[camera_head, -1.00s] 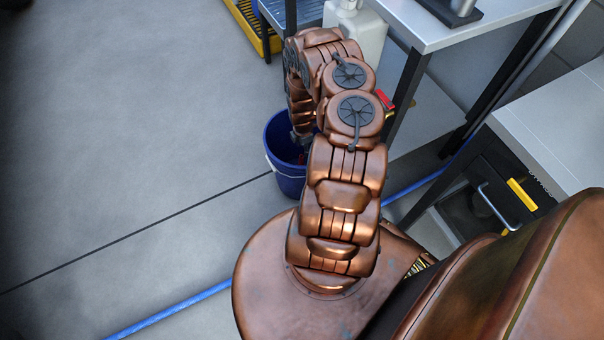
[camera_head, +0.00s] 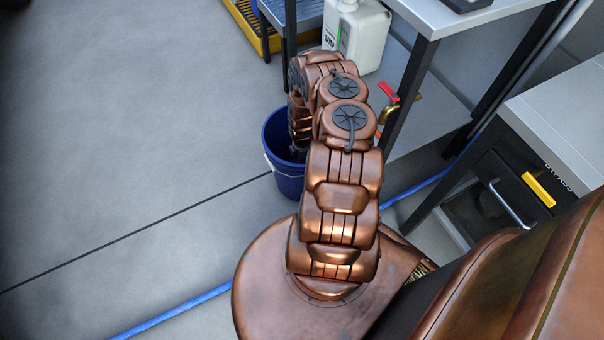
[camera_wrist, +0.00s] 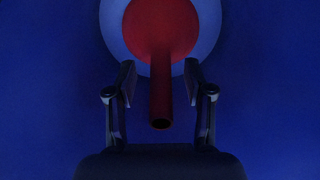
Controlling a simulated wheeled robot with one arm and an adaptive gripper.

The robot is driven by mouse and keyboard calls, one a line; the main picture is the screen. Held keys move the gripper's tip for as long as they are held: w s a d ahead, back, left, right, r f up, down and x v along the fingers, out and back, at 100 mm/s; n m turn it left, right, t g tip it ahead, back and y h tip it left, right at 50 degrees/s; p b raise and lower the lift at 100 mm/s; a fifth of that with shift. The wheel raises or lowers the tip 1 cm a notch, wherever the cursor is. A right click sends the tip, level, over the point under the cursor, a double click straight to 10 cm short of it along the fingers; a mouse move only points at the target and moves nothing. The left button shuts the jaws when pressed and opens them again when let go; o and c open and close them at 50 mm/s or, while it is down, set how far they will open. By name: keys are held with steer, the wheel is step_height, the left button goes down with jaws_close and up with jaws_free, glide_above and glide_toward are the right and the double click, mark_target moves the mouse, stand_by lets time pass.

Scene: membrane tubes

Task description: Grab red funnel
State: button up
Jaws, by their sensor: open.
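The red funnel (camera_wrist: 160,35) lies inside the blue bucket (camera_head: 288,182), whose blue interior fills the wrist view. The funnel's wide round end is at the top of the wrist view, over a lighter blue disc. Its narrow spout (camera_wrist: 161,100) points toward me and ends in a dark opening. My gripper (camera_wrist: 160,80) is open, with one finger on each side of the spout and a visible gap on both sides. In the head view my arm hides the gripper and the funnel.
A metal table (camera_head: 455,22) with a dark leg stands right of the bucket. A white jug (camera_head: 362,35), a red-handled valve (camera_head: 388,92) and a yellow tray (camera_head: 247,28) are near. A blue hose (camera_head: 175,309) crosses the floor. Open floor (camera_head: 110,130) lies left.

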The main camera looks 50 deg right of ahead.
steer(key=shift+f, duration=0.3)
jaws_close()
stand_by(0.3)
